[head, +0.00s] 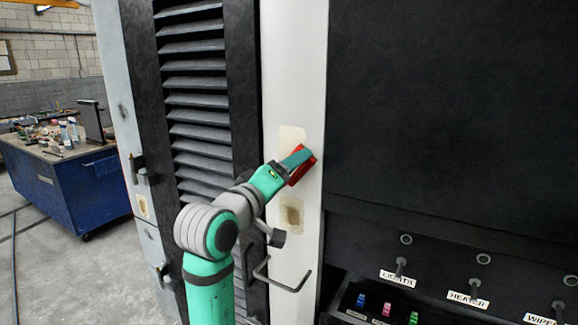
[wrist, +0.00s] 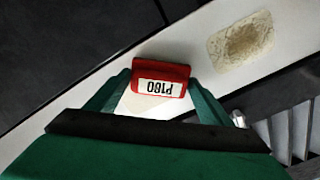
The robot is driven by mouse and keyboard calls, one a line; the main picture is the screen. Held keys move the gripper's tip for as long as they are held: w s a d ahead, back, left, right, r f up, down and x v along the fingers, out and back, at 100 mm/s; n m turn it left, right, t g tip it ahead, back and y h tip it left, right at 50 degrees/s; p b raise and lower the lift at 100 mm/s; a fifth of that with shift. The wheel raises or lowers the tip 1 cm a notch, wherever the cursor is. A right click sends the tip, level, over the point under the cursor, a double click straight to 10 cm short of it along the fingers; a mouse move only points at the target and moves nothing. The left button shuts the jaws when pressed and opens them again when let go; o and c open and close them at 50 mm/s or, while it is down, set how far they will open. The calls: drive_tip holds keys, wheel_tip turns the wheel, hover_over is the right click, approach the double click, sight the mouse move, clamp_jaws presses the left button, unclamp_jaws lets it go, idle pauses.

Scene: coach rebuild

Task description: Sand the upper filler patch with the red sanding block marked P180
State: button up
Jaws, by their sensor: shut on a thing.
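My gripper (head: 297,161) is shut on the red sanding block (head: 301,168). In the wrist view the block (wrist: 161,72) sits between the green fingertips, its white label upside down and seeming to read P180. The upper filler patch (head: 293,132) is a pale cream rectangle on the white pillar. The block is at its lower right edge in the head view; I cannot tell whether it touches the pillar. The lower filler patch (head: 291,213), with a brown middle, is below my gripper. It also shows in the wrist view (wrist: 241,40).
A bent metal handle (head: 284,285) sticks out low on the pillar. A louvred panel (head: 197,90) is left of the pillar. A dark panel with labelled switches (head: 465,292) is to the right. A blue workbench (head: 70,195) stands far left.

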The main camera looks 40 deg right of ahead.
drive_tip(key=shift+d+f, duration=0.25)
drive_tip(key=shift+f, duration=0.8)
drive_tip(key=shift+a, duration=0.15)
drive_tip(key=shift+v, duration=2.95)
drive_tip(key=shift+r, duration=0.15)
drive_tip(key=shift+v, duration=1.5)
